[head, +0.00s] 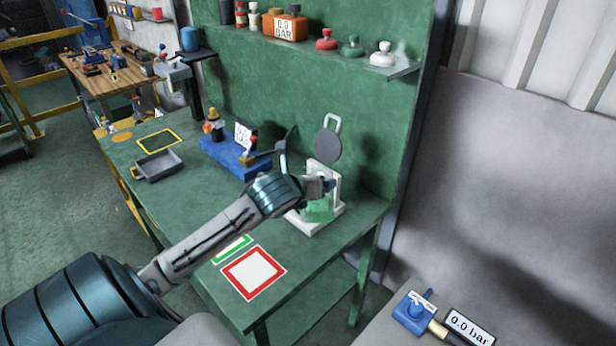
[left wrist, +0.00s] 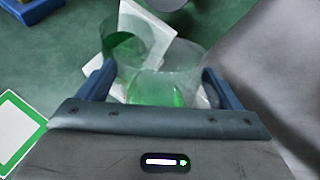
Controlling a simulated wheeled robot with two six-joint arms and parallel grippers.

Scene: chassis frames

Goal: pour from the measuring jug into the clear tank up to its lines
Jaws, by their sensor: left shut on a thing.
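My left gripper (head: 328,184) reaches over the green bench to the white stand (head: 299,222) at its right end. In the left wrist view the blue fingers of my left gripper (left wrist: 158,88) are shut around a clear vessel, which looks like the measuring jug (left wrist: 172,84), with green liquid in it. Just beyond it, to the left, a clear, green-tinted round vessel (left wrist: 124,47), perhaps the tank, stands on the white base. Whether the two touch, and the tank's lines, I cannot make out. In the head view green shows below the gripper. My right gripper is not in view.
A blue fixture (head: 228,153) and a grey tray (head: 158,165) stand left on the bench (head: 185,205). A red-framed white square (head: 253,273) lies near the front edge. A shelf (head: 350,57) with several items hangs above. A grey wall closes the right.

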